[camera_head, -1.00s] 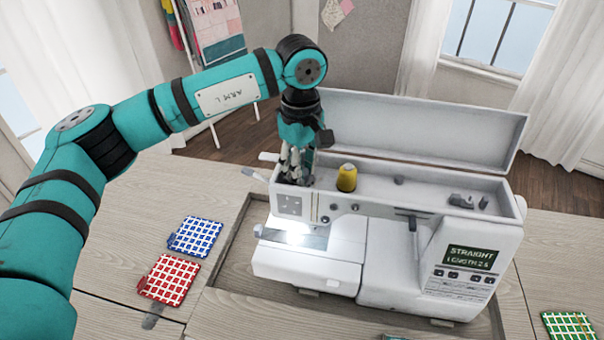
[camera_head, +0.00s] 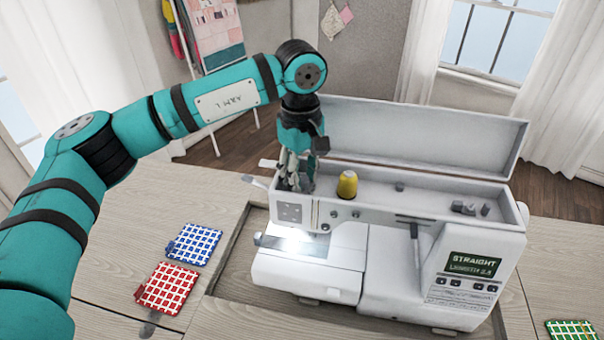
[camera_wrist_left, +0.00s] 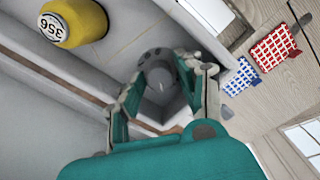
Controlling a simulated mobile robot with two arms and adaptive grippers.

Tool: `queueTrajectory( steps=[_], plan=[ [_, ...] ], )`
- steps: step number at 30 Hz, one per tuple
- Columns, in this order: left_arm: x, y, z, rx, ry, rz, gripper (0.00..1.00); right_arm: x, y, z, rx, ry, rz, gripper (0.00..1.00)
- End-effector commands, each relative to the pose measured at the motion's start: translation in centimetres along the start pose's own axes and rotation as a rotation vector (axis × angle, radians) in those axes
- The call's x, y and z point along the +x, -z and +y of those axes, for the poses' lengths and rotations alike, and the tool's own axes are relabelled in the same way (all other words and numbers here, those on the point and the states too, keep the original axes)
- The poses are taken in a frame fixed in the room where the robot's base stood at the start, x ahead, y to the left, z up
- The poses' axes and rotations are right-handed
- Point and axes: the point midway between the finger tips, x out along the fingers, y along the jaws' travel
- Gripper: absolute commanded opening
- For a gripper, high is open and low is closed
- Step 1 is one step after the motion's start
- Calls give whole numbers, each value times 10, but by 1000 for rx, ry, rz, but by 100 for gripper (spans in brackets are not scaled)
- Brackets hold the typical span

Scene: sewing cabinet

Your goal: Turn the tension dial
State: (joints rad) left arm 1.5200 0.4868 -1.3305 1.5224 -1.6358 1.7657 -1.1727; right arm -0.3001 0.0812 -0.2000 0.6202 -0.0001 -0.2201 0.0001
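The white sewing machine (camera_head: 385,262) stands in the table recess with its lid up. My left gripper (camera_head: 294,184) points down at the left end of its top. In the left wrist view a grey round dial (camera_wrist_left: 157,66), apparently the tension dial, lies between the fingertips of the left gripper (camera_wrist_left: 160,82). The fingers are apart, one on each side of the dial; I cannot tell whether they touch it. In the head view the gripper hides the dial. My right gripper is not in view.
A yellow thread spool (camera_head: 347,184) stands in the top tray, close to the gripper; it also shows in the left wrist view (camera_wrist_left: 74,22). The raised lid (camera_head: 425,135) is behind. Blue (camera_head: 195,245) and red (camera_head: 167,288) checked patches lie left, a green one (camera_head: 571,330) right.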

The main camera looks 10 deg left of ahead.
Motion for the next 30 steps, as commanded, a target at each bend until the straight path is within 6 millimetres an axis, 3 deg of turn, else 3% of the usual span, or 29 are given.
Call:
queueTrajectory(
  steps=[8,21,30],
  plan=[
    [-11,0,0,-1,-1,0,36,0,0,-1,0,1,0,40],
    [-98,0,0,-1,-3,1,36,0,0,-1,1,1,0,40],
    [-120,0,0,0,1,0,36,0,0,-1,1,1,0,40]
  ],
)
